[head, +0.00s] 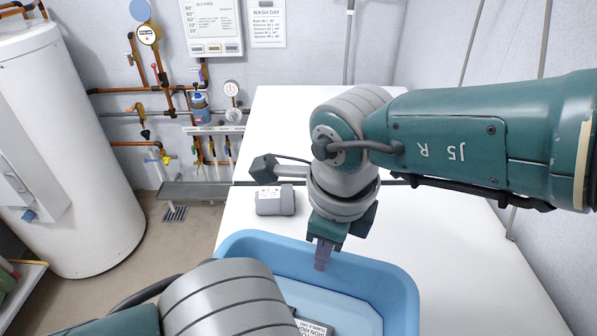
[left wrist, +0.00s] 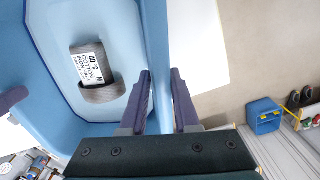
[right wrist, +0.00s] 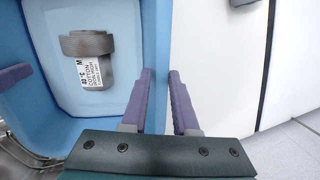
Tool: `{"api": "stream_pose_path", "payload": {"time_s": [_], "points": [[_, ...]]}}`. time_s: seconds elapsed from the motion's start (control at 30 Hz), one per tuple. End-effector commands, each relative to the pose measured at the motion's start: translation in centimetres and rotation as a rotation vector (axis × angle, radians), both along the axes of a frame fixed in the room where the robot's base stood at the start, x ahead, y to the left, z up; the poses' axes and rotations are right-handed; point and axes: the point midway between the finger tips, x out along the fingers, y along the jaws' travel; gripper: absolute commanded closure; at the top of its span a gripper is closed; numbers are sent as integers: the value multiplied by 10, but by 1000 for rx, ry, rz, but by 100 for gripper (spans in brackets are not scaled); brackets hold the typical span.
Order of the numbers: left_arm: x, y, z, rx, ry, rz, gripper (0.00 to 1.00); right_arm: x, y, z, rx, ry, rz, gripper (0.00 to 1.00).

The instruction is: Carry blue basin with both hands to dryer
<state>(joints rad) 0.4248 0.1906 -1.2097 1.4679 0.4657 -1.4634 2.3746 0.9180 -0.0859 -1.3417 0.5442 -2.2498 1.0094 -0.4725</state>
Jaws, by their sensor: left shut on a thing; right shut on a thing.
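The blue basin (head: 393,287) shows at the bottom middle of the head view, over the white surface. My right gripper (head: 323,254) points down at its far wall. In the right wrist view the basin wall (right wrist: 156,40) runs between the purple fingers of my right gripper (right wrist: 159,100). In the left wrist view the opposite wall (left wrist: 158,35) runs between the fingers of my left gripper (left wrist: 163,100). A grey rolled item with a white label (left wrist: 92,68) lies in the basin. The left fingertips are hidden in the head view.
A white worktop (head: 470,260) extends to the right and back, mostly clear. A white cylindrical tank (head: 70,150) stands at left, with pipes and gauges on the wall. A blue stool-like box (left wrist: 264,116) is on the floor.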

Motion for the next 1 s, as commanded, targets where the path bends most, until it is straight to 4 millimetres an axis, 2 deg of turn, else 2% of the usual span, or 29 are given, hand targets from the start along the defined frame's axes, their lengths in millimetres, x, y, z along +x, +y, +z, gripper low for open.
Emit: {"api": "stream_pose_path", "payload": {"time_s": [0.37, 0.97, 1.0], "points": [[2, -1, -7, -4, -4, 1, 100, 0, 4, -7, 8, 0, 0, 100], [2, -2, -48, -5, -5, 1, 100, 0, 3, -48, 8, 0, 0, 100], [1, -1, -49, -3, -3, 1, 69, -1, 3, -49, 6, 2, -1, 71]]}}
